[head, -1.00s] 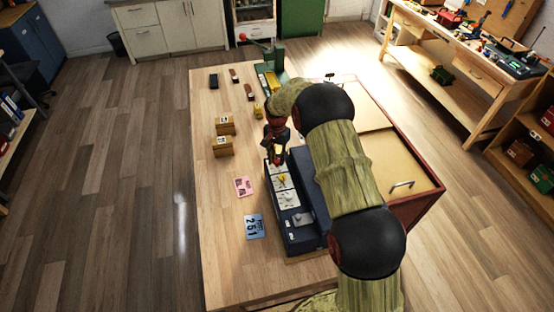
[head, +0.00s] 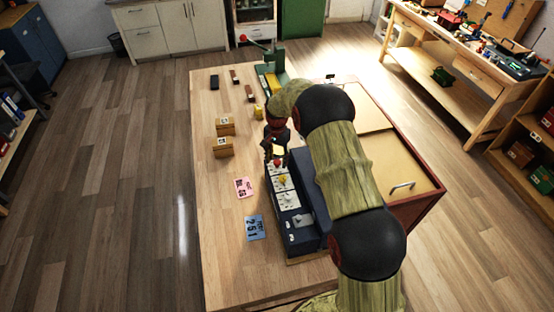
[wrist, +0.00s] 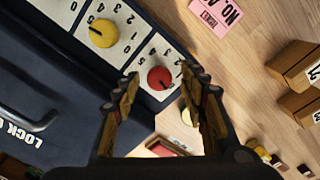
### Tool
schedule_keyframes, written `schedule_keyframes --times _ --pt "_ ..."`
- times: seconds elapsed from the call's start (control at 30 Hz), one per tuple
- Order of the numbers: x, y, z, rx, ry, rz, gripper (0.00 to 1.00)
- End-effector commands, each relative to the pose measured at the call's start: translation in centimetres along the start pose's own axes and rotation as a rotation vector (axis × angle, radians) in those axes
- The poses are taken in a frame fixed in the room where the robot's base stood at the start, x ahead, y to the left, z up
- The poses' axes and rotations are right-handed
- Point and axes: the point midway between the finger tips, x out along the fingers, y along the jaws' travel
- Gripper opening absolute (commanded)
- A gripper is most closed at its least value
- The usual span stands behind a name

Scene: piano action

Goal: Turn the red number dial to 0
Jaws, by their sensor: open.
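The red number dial (wrist: 160,77) is a round red knob on a white plate with printed digits, at the end of the dark blue lock box (wrist: 50,75). The dial also shows in the head view (head: 277,162), just below my gripper (head: 276,150). In the wrist view my gripper (wrist: 157,88) is open, with one fingertip on each side of the dial in the picture. The jaws look empty and apart from the dial; the height gap is hard to judge. The dial's setting is too small to read surely.
A yellow dial (wrist: 103,33) sits beside the red one on the same box. A pink card (head: 243,187) and a blue card (head: 254,228) lie on the wooden table (head: 225,270). Two small wooden boxes (head: 222,147) stand left of my gripper.

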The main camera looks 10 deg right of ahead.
Motion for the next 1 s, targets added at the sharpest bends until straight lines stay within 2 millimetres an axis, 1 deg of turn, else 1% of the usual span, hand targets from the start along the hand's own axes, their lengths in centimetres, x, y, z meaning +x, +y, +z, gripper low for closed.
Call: schedule_keyframes --times 0.17,0.27,0.37,0.6,0.8,0.9,1.0 --pt "-0.1 0.0 0.0 0.0 0.0 0.0 0.43" --pt "-0.6 0.0 0.0 0.0 0.0 0.0 0.43" --pt "-1.9 -0.1 -0.1 0.0 0.002 -0.001 0.43" --pt "-6.8 -0.1 -0.1 0.0 0.003 -0.002 0.43" --pt "-10.2 -0.1 -0.1 0.0 0.002 -0.001 0.43" --pt "-11.2 -0.1 0.0 0.0 0.0 0.0 0.43" --pt "-11.7 -0.1 0.0 0.0 0.0 0.0 0.43"
